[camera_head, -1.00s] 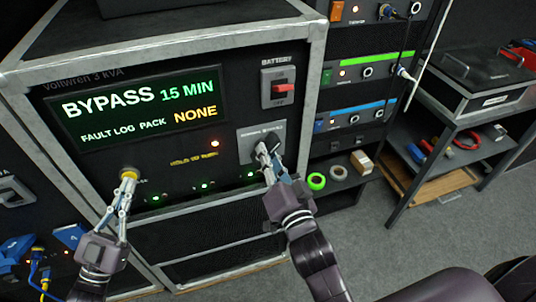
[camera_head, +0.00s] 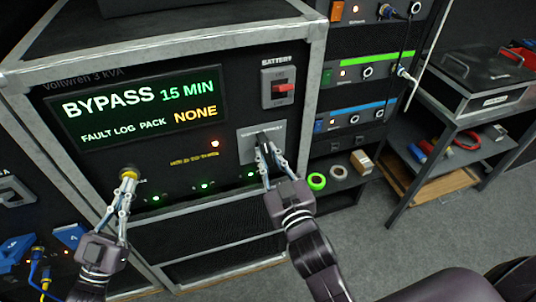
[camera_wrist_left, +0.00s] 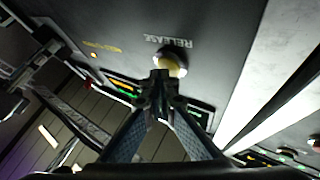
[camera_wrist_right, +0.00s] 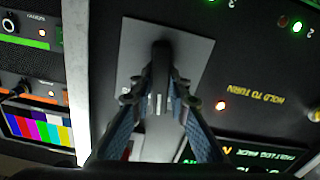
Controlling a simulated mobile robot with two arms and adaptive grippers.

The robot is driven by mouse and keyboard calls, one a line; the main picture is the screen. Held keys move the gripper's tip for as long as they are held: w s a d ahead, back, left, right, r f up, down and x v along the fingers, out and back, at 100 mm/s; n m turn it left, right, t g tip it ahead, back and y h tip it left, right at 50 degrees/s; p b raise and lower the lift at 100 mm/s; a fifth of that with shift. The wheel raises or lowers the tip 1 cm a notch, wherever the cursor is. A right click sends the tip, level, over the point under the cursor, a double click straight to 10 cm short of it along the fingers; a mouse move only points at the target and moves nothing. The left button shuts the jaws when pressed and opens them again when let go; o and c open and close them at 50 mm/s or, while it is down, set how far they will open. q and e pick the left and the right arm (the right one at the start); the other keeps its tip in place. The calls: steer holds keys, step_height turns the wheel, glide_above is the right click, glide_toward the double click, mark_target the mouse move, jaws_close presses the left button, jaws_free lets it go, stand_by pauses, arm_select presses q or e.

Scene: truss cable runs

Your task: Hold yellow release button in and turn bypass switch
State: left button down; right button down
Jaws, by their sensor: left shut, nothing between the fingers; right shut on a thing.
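The yellow release button (camera_head: 129,173) is at the lower left of the rack unit's front panel. It also shows in the left wrist view (camera_wrist_left: 170,66), under the word RELEASE. My left gripper (camera_head: 127,184) is shut and empty, its tips against the button. The bypass switch (camera_head: 263,142) is a dark handle on a grey plate (camera_head: 247,148) at the panel's right. My right gripper (camera_head: 266,160) is shut on this handle, which its fingers partly hide. In the right wrist view the handle (camera_wrist_right: 161,55) stands between the fingertips.
The display (camera_head: 140,105) reads BYPASS, 15 MIN and FAULT LOG PACK NONE. A red battery switch (camera_head: 283,88) sits above the bypass plate. A shelf with tape rolls (camera_head: 317,181) is to the right. Blue connectors and yellow cables (camera_head: 38,262) are at lower left.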

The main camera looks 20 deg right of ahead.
steer(key=n, duration=0.7)
stand_by(0.7)
steer(key=c, duration=1.8)
jaws_free()
steer(key=shift+c, duration=0.2)
steer(key=shift+s, duration=0.1)
steer(key=s, duration=1.2)
arm_select(q)
steer(key=shift+s, duration=0.1)
arm_select(e)
steer(key=shift+w+r, duration=0.1)
arm_select(q)
steer(key=shift+s+p, duration=0.4)
steer(key=shift+s, duration=0.4)
arm_select(e)
steer(key=shift+r, duration=0.3)
